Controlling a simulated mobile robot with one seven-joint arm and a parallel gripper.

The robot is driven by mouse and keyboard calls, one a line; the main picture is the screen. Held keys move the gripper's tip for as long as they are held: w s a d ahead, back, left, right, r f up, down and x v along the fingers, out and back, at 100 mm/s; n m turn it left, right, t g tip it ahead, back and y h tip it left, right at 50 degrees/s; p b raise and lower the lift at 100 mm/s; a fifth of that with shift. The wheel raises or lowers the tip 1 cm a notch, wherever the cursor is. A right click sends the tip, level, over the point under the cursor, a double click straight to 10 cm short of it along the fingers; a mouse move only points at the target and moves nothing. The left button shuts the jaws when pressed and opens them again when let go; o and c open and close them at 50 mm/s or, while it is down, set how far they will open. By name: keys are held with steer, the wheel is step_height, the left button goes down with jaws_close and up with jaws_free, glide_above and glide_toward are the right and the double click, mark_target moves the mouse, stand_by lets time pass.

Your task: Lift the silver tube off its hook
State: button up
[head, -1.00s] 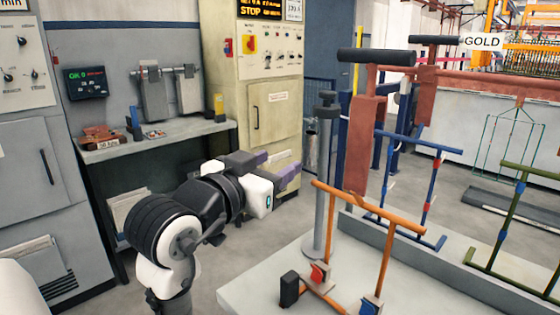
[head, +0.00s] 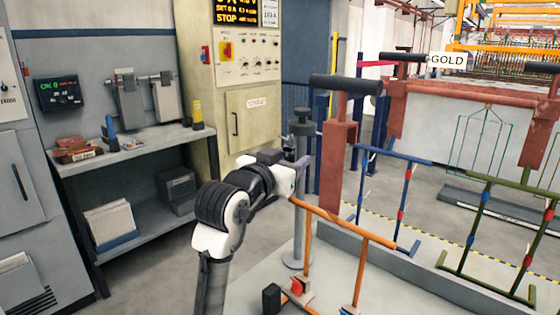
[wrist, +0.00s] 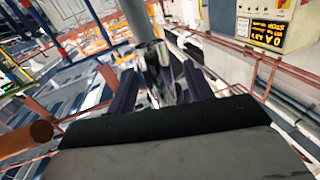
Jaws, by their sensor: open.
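A shiny, mirror-like silver piece (wrist: 154,68), which looks like the silver tube, shows in the wrist view between the two dark purple fingers of my gripper (wrist: 156,88). A plain grey post (wrist: 137,18) rises just beyond it. The fingers are apart, and I cannot tell whether either touches the silver piece. In the head view my gripper (head: 299,164) is beside the upper part of the upright grey post (head: 299,225), which has a dark cap. The silver piece and its hook cannot be made out there.
An orange rack (head: 345,225) stands in front of the post on the pale table (head: 250,285). A red-brown frame with a black bar (head: 345,85) is close to the right. Blue (head: 395,155) and green (head: 515,182) racks stand farther right. Open floor lies left of the table.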

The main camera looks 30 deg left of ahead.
steer(key=shift+w, duration=0.1)
steer(key=c, duration=1.1)
steer(key=shift+o, duration=1.4)
steer(key=shift+c, duration=1.2)
steer(key=shift+r, duration=0.25)
steer(key=shift+s+r+p, duration=0.2)
steer(key=shift+r+p, duration=0.05)
steer(key=shift+p, duration=0.1)
steer(key=shift+s+r, duration=0.1)
steer(key=shift+s, duration=0.1)
